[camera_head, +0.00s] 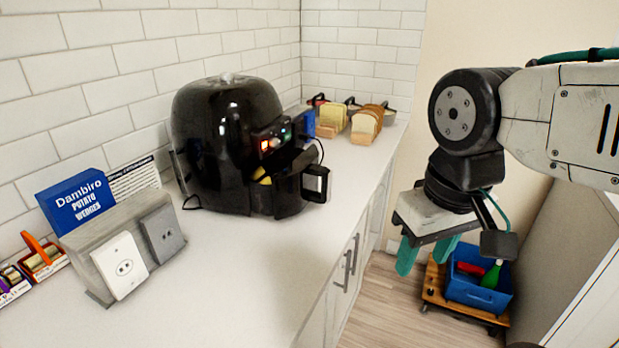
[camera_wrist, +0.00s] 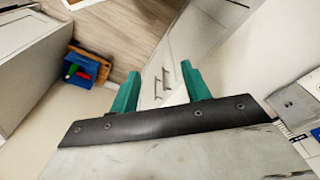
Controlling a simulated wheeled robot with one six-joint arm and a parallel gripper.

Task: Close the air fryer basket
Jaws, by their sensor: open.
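The black air fryer (camera_head: 226,143) stands on the white counter against the tiled wall in the head view. Its basket (camera_head: 287,190) is pulled partly out of the front, with something yellow showing inside. The basket's black handle (camera_head: 315,183) points toward the counter's front edge. My gripper (camera_head: 424,257) hangs with its green fingers down, to the right of the handle and past the counter edge, apart from the fryer. In the wrist view my gripper (camera_wrist: 160,90) has its two green fingers spread with nothing between them. The air fryer is not in the wrist view.
A grey socket block (camera_head: 119,243) and a blue potato wedges box (camera_head: 77,207) stand at the left. Sliced bread (camera_head: 365,124) sits at the counter's far end. A blue crate (camera_head: 478,288) rests on a wooden dolly on the floor. The counter front is clear.

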